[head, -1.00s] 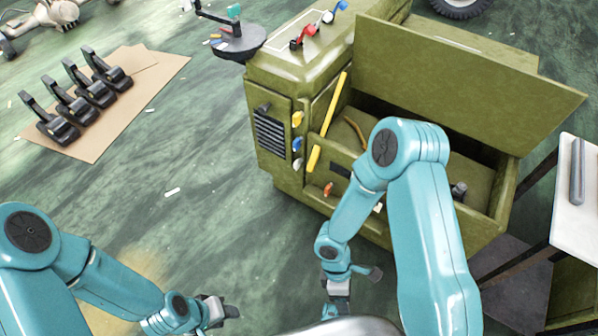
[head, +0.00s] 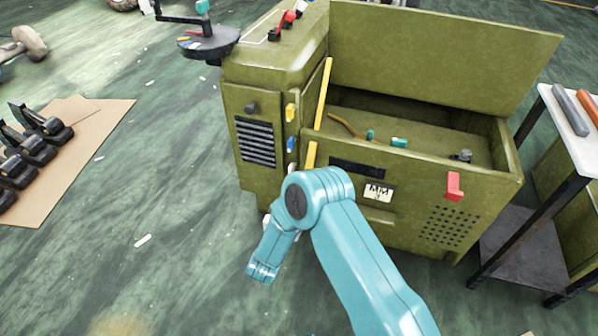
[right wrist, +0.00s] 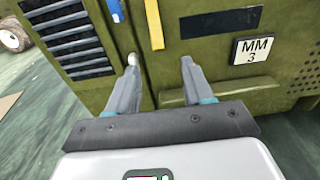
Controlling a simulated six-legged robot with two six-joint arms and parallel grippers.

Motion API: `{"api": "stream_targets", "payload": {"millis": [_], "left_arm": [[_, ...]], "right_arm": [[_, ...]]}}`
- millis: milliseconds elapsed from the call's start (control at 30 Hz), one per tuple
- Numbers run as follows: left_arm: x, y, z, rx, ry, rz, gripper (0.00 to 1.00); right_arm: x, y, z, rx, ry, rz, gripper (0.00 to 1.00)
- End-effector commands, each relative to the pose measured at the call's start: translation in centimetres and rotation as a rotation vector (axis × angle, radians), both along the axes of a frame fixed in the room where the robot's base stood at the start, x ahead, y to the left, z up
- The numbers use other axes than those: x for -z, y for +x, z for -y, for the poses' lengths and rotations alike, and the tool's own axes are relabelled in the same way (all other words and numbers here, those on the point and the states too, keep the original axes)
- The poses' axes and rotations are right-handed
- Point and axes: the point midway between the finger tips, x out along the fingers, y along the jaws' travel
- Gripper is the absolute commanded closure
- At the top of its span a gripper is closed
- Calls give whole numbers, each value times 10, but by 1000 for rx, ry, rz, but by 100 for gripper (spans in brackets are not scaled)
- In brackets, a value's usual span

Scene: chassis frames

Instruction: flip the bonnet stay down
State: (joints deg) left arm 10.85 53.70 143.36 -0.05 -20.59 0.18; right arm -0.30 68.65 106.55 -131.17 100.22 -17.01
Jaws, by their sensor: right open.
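A long yellow bar (head: 324,92), which looks like the bonnet stay, stands up at the left end of the open bay. A shorter yellow piece (head: 311,156) lies in line below it on the front. The raised olive bonnet panel (head: 440,50) stands open behind the bay. My right gripper (right wrist: 160,85) is open and empty, its fingers pointing at the olive front. The lower end of a yellow piece (right wrist: 154,24) shows above and between the fingers, apart from them. My left gripper is not in view.
Blue (head: 290,145) and yellow (head: 290,112) knobs sit on the front beside a vent (head: 255,141). A red handle (head: 454,186) juts out at the right. A white-topped table (head: 570,150) stands right of the chassis.

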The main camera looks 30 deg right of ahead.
Motion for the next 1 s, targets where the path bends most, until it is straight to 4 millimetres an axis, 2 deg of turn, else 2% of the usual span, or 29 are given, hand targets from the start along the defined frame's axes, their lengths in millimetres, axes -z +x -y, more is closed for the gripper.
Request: {"api": "stream_targets", "payload": {"millis": [167,333,600,733,1000], "left_arm": [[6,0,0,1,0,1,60],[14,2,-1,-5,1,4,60],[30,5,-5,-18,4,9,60],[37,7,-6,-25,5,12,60],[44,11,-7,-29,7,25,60]], "right_arm": [[-3,8,8,-17,-26,33,49],[-2,25,37,-13,-26,33,49],[-1,67,87,-13,-25,33,49],[-2,85,106,-15,-24,32,49],[-3,105,126,-18,-24,28,49]]}}
